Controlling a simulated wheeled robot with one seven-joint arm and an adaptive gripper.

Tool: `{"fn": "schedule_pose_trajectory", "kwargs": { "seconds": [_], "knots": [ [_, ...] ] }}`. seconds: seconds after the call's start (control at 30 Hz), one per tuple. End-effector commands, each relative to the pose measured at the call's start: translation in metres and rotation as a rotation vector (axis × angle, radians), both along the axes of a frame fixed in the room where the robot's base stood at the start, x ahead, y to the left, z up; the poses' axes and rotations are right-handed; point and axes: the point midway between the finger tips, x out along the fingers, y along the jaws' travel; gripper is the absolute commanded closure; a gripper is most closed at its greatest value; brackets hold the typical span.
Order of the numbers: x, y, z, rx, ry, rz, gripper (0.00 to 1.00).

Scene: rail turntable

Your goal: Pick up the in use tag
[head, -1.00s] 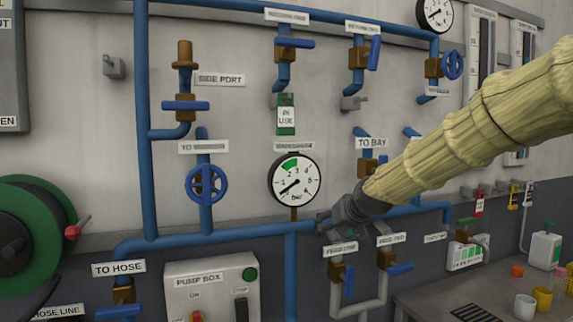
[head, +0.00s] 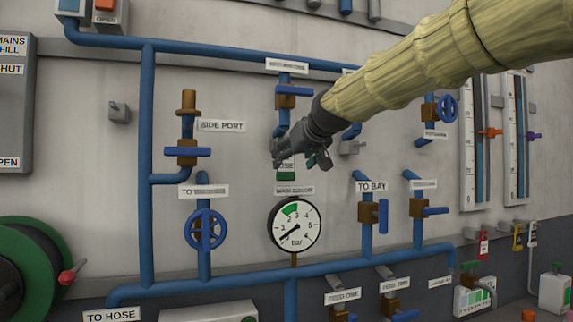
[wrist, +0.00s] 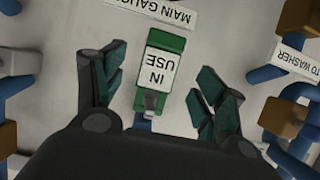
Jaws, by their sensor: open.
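The in use tag is a green tag with a white label. In the wrist view the tag (wrist: 157,73) appears upside down, between my open fingers, and touches neither of them. A small grey clip or hook shows at its near end. In the head view only the lower green part of the tag (head: 286,172) shows, below my gripper; the rest is hidden behind it. My gripper (head: 300,158) is open and empty in front of the tag. In the wrist view my gripper (wrist: 160,92) has one finger on each side of the tag.
The main gauge (head: 295,224) is below the tag, with its label (head: 294,190) between them. A blue pipe with a brown valve (head: 285,101) runs down above the tag. The side port valve (head: 187,152) is to the left. Bare wall lies on both sides of the tag.

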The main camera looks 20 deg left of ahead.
Motion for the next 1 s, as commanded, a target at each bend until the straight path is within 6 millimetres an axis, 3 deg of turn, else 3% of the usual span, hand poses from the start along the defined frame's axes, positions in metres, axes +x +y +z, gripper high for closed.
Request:
{"fn": "schedule_pose_trajectory", "kwargs": {
  "seconds": [0.63,0.93,1.0],
  "knots": [
    [0.046,0.033,-0.022,0.000,0.000,0.000,0.29],
    [0.049,0.037,-0.026,0.000,-0.001,0.001,0.29],
    [0.049,0.037,-0.026,0.001,-0.001,0.001,0.41]
  ]
}}
